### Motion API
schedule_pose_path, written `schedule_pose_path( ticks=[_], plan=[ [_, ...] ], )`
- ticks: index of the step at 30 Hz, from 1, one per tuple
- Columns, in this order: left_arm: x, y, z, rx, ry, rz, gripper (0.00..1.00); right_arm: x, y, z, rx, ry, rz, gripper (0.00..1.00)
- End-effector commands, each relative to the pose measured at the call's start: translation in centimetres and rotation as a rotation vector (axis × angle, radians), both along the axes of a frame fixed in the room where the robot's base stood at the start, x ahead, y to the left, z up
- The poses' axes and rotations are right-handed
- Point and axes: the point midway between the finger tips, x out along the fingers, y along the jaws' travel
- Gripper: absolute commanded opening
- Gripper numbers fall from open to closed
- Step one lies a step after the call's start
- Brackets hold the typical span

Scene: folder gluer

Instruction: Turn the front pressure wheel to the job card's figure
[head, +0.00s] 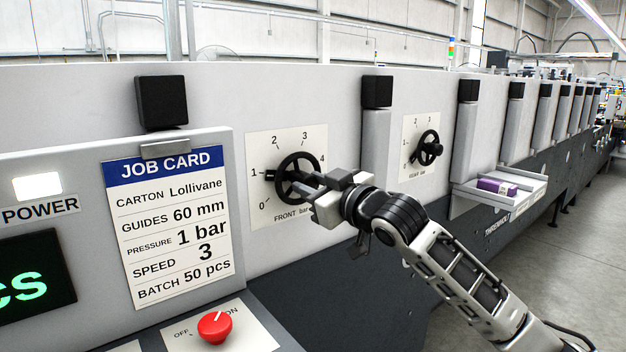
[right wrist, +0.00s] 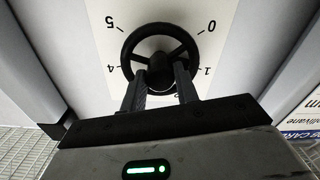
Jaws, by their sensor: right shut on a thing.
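The front pressure wheel (head: 291,160) is a black spoked handwheel on a white dial plate (head: 262,145) marked 0 to 4 in view, with "FRONT bar" below. My right gripper (head: 311,190) is at the wheel, shut on its hub. In the right wrist view the two fingers (right wrist: 160,88) reach over the rim of the wheel (right wrist: 128,52) to the hub. A small dark tip appears to jut from the rim's left side towards the 1 in the head view. The job card (head: 178,225) reads pressure 1 bar. My left gripper is not in view.
A second, smaller wheel (head: 428,148) labelled rear is on a dial further right. A red knob (head: 215,327) is on the panel below the card. A tray (head: 525,190) with a purple carton (head: 497,187) juts out at right. Black blocks line the machine's top edge.

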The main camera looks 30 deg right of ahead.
Motion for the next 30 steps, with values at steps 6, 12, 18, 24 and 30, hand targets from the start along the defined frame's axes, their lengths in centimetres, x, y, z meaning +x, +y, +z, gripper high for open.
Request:
schedule_pose_path(
  ticks=[6, 12, 18, 24, 30],
  plan=[
    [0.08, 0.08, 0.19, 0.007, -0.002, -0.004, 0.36, 0.01, 0.04, -0.11, 0.038, 0.006, 0.0, 0.08],
    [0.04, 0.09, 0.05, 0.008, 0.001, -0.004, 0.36, 0.01, 0.03, -0.14, 0.041, 0.007, 0.0, 0.08],
    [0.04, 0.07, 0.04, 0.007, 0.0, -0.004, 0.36, 0.01, 0.04, -0.15, 0.04, 0.006, 0.0, 0.33],
    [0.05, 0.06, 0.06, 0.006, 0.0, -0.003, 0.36, 0.01, 0.03, -0.1, 0.039, 0.004, 0.001, 0.52],
    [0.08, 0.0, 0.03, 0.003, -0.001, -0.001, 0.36, -0.2, -0.02, -0.12, 0.038, 0.004, 0.0, 0.52]
  ],
)
